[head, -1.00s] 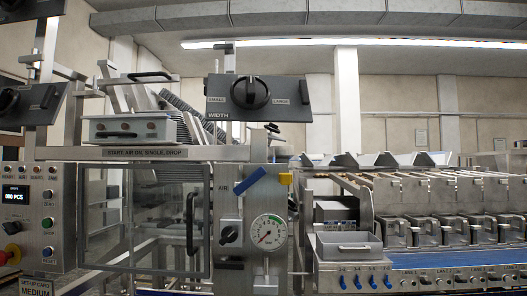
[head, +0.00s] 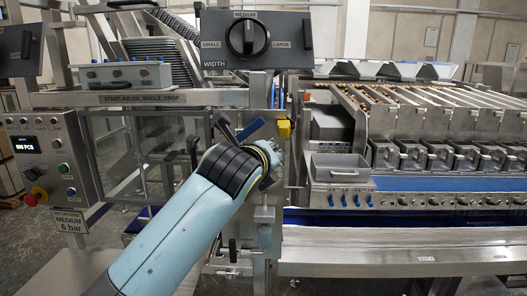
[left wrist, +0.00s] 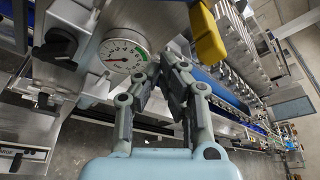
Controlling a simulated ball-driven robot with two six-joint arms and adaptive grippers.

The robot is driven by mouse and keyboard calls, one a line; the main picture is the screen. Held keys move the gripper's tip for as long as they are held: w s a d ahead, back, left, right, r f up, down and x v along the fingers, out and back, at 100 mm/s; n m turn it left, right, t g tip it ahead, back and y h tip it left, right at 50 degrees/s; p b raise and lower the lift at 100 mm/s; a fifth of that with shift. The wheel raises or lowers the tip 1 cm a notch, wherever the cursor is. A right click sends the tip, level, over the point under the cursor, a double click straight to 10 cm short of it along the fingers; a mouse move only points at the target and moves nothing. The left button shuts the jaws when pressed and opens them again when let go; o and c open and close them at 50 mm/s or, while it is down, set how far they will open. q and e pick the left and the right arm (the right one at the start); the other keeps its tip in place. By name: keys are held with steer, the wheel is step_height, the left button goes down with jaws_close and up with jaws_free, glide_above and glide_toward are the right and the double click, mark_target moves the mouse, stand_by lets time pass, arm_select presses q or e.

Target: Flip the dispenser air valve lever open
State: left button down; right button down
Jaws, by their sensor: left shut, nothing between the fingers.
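The blue air valve lever (head: 251,128) sits on the steel panel in the head view, slanting up to the right, just left of a yellow block (head: 284,129). My left arm reaches up from the bottom left, its wrist just below the lever; the fingers are mostly hidden there. In the left wrist view my left gripper (left wrist: 165,70) is shut and empty, its tips in front of the panel between the pressure gauge (left wrist: 122,55) and the yellow block (left wrist: 208,36). I cannot make out the lever there. My right gripper is not in view.
The width knob (head: 248,37) is on a dark plate above the lever. A clear guard door (head: 140,150) is to the left. A small grey tray (head: 340,169) and the lane machinery stand right. My arm covers the gauge in the head view.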

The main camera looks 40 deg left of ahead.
mark_target(249, 130)
arm_select(q)
steer(key=w+a+r+p, duration=0.2)
steer(key=a, duration=0.1)
steer(key=shift+a+r+p, duration=0.15)
steer(key=shift+p, duration=0.25)
